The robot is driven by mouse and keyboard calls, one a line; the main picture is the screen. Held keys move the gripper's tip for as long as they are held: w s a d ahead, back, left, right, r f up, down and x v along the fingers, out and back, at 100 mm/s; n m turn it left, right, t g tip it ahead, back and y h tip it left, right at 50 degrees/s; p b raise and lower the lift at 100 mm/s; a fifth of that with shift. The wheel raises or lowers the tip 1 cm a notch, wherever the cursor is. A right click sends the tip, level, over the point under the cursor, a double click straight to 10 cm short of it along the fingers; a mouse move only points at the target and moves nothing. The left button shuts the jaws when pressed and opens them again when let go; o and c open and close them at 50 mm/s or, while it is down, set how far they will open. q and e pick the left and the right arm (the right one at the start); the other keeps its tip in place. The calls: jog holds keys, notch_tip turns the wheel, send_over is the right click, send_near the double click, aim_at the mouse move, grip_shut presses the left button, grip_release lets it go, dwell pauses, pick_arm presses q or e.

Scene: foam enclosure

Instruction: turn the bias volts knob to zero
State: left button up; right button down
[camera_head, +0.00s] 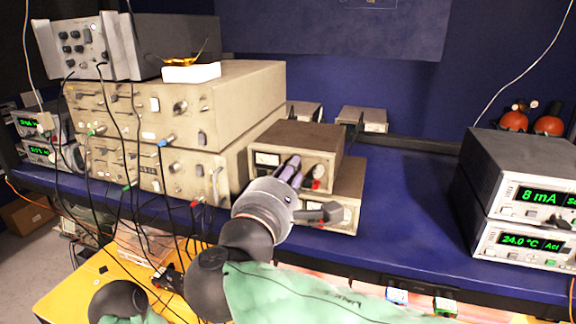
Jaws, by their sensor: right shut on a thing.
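My right gripper (294,164) reaches up from the lower middle to the front of the upper small beige box (296,141). Its purple-grey fingers are closed at the panel, on what looks like a knob hidden between them. I cannot read the label, so I cannot tell the bias volts knob's setting. A red terminal (316,184) shows just right of the fingers. The lower small box (349,192) is beneath, partly covered by my wrist. My left gripper is not in view.
Large beige instruments (232,92) with several cables stand at left. Two stacked meters (515,165) with green readouts stand at right. The blue bench (412,205) is clear between the small boxes and the meters. Black cables hang over the front edge at left.

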jog(key=shift+n+p, duration=0.65)
jog(key=shift+n, duration=0.55)
jog(key=c, duration=1.1)
grip_release()
jog(key=shift+o, duration=0.2)
jog(key=v, duration=0.7)
jog(key=shift+s, duration=0.25)
